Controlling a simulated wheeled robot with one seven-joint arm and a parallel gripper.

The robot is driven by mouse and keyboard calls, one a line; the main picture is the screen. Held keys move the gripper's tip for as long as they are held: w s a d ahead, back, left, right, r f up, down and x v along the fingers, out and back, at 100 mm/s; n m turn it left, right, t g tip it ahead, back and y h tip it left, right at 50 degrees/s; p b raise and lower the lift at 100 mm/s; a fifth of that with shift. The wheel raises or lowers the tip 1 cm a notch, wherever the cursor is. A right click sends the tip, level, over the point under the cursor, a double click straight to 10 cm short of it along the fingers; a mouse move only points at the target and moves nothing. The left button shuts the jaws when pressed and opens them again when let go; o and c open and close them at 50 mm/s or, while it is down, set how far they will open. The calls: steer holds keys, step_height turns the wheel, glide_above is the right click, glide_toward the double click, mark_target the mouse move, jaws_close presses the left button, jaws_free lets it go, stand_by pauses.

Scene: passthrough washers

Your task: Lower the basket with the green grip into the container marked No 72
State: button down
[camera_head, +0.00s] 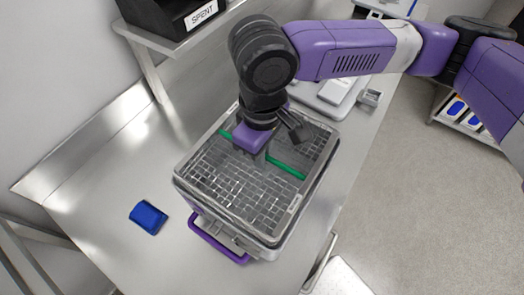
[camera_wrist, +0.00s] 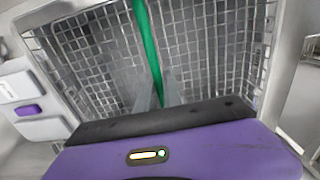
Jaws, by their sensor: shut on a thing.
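The wire mesh basket (camera_head: 225,185) has a green grip (camera_head: 285,168) running across it. It sits level in or just over a grey container (camera_head: 275,247) with a purple handle at its front; I cannot tell how deep it is. No number can be read on the container. My gripper (camera_head: 262,152) is above the middle of the basket, shut on the green grip. In the wrist view the green grip (camera_wrist: 148,45) runs down between my fingers (camera_wrist: 157,95), with the mesh (camera_wrist: 205,50) below.
A blue object (camera_head: 148,217) lies on the steel counter (camera_head: 100,190) left of the container. A black bin marked SPENT (camera_head: 180,18) stands on a shelf at the back left. A pale device (camera_head: 335,95) stands behind the basket. The counter's left part is mostly clear.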

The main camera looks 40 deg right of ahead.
steer(key=shift+f+b, duration=3.7)
steer(key=shift+f, duration=2.1)
stand_by(2.2)
